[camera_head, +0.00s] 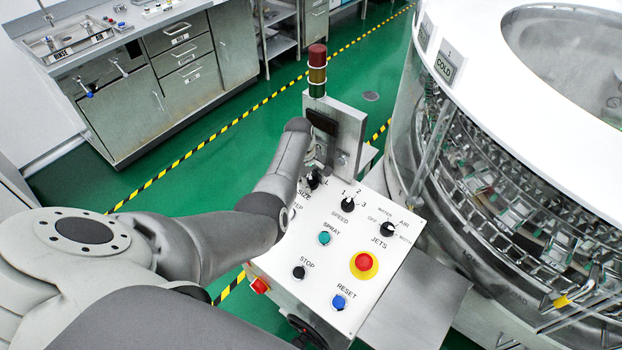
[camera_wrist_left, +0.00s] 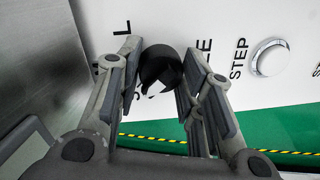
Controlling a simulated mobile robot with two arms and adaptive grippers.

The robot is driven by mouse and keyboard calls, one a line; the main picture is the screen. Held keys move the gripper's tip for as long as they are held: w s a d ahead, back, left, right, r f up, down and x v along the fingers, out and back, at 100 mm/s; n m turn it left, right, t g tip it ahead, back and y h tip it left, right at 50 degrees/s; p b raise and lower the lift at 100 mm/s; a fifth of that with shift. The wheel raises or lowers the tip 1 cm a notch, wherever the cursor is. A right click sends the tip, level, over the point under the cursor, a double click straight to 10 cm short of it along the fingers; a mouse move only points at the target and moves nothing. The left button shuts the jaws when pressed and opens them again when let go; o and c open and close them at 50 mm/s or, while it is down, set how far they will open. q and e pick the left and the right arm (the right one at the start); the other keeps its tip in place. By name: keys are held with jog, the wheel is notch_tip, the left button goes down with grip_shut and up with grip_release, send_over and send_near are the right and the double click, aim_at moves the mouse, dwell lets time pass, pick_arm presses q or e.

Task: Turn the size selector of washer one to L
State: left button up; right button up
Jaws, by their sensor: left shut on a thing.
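The size selector is a black knob (camera_wrist_left: 160,68) on the white control panel (camera_head: 345,245). In the wrist view it sits between the two finger pads of my left gripper (camera_wrist_left: 158,82), which is shut on it. A pale mark shows on the knob's lower left edge, but I cannot tell which letter it points to. The L is printed up and left of the knob there. In the head view my left gripper (camera_head: 312,165) is at the panel's far left corner, largely hidden by my arm. My right gripper is out of view.
Close by are the speed knob (camera_head: 348,204), the jets knob (camera_head: 387,229), the green spray button (camera_head: 324,238) and the red emergency button (camera_head: 364,262). A signal tower (camera_head: 317,72) stands behind the panel. The round washer (camera_head: 480,160) is at the right.

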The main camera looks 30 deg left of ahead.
pick_arm(q)
jog(key=m+p, duration=0.1)
jog(key=m, duration=0.2)
jog(key=shift+r+m, duration=0.1)
jog(key=shift+m, duration=0.2)
jog(key=m+p, duration=0.1)
jog(key=m, duration=0.3)
jog(key=shift+d+y, duration=0.1)
jog(key=shift+y, duration=0.2)
jog(key=m+p, duration=0.1)
jog(key=m, duration=0.4)
jog(key=shift+s+m+p, duration=0.1)
jog(key=shift+m+p, duration=0.25)
jog(key=shift+m, duration=0.05)
jog(key=shift+m+t+y+p, duration=0.3)
jog(key=shift+m, duration=1.5)
jog(key=o, duration=1.1)
jog(key=shift+c, duration=0.2)
